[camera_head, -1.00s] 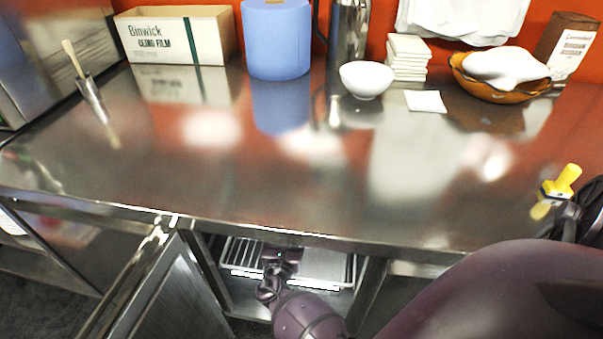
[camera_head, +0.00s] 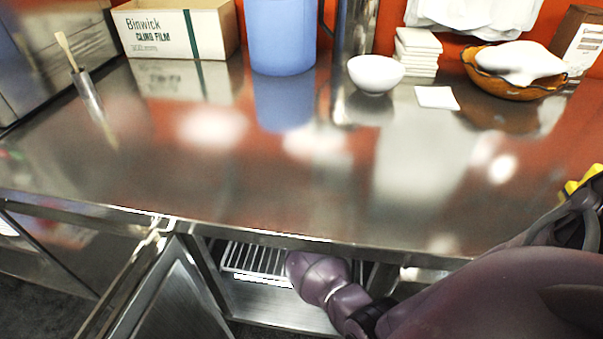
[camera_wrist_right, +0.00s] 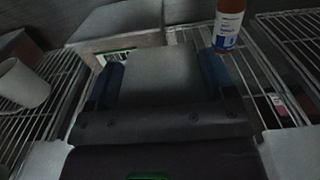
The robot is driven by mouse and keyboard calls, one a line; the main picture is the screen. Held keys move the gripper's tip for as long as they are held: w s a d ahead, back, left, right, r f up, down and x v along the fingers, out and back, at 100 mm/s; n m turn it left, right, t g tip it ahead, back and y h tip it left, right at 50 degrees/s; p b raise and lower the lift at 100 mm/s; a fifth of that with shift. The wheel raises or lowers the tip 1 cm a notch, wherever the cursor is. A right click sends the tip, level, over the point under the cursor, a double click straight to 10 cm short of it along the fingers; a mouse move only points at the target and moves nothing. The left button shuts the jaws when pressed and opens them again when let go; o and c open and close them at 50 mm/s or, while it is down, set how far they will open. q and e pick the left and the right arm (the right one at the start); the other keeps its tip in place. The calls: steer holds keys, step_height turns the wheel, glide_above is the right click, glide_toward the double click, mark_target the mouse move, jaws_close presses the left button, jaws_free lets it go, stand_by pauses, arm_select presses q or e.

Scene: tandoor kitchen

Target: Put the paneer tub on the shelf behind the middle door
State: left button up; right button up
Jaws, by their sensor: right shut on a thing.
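The middle door (camera_head: 172,295) stands open at the lower left in the head view. The wire shelf (camera_head: 258,258) shows in the opening beside it and in the right wrist view (camera_wrist_right: 285,45). My right arm reaches into this opening, and its gripper is hidden in the head view. In the right wrist view my right gripper (camera_wrist_right: 162,78), with blue fingertips, is shut on the pale grey paneer tub (camera_wrist_right: 160,72), over the shelf. Whether the tub touches the wires I cannot tell. My left gripper is not in view.
On the shelf stand a pale box (camera_wrist_right: 115,22) just beyond the tub, an orange bottle (camera_wrist_right: 228,22) at the right fingertip and a white cup (camera_wrist_right: 22,82) at left. The counter edge (camera_head: 300,240) overhangs the opening. A white bowl (camera_head: 375,73) stands on the counter.

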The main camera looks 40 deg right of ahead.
steer(key=shift+w+d+f, duration=0.1)
steer(key=shift+w+d, duration=0.3)
steer(key=shift+d, duration=0.05)
steer(key=shift+w+d, duration=0.3)
steer(key=shift+d, duration=0.05)
steer(key=shift+w+d, duration=0.2)
steer(key=shift+d, duration=0.05)
steer(key=f+b, duration=0.2)
steer(key=f, duration=0.1)
steer(key=shift+d+f, duration=0.2)
steer(key=shift+f, duration=0.05)
steer(key=shift+w, duration=0.2)
steer(key=shift+r, duration=0.15)
steer(key=shift+f, duration=0.3)
steer(key=o, duration=1)
steer(key=shift+r, duration=0.1)
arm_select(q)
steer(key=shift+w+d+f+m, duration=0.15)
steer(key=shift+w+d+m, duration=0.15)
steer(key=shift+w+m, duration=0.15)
arm_select(e)
steer(key=shift+o, duration=0.2)
